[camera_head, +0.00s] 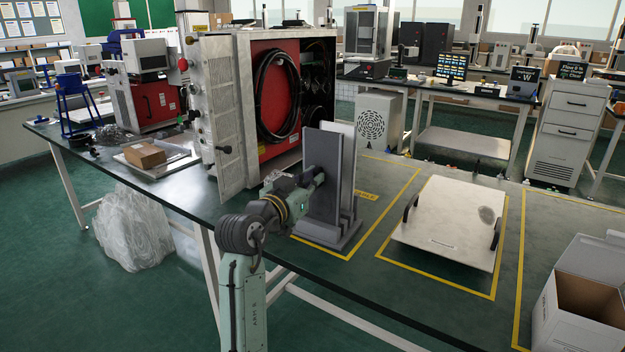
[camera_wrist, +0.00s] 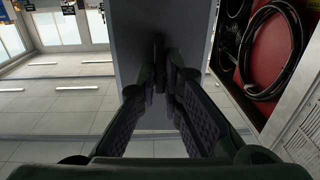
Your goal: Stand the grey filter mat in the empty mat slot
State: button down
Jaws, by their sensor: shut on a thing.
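A dark grey upright mat (camera_head: 320,163) stands over a grey slotted stand (camera_head: 325,234) on the table in the head view. My gripper (camera_head: 319,178) reaches it from the left and is shut on it, at a small grip on its face. In the wrist view the fingers (camera_wrist: 164,78) close together in front of the broad grey face of the mat (camera_wrist: 160,25). A paler upright panel (camera_head: 341,129) shows behind it. The mat's lower edge is close to the stand; I cannot tell whether it sits in a slot. The empty slot is not clearly visible.
A tall open cabinet (camera_head: 222,110) with a red inside and coiled black hose stands behind left. A white panel with two black handles (camera_head: 450,222) lies to the right in yellow tape. An open box (camera_head: 582,300) is at the right corner. Table between is clear.

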jog(key=shift+f, duration=0.3)
jog(key=c, duration=1.7)
grip_release()
jog(key=shift+o, duration=0.2)
jog(key=b+v, duration=0.1)
jog(key=v, duration=0.7)
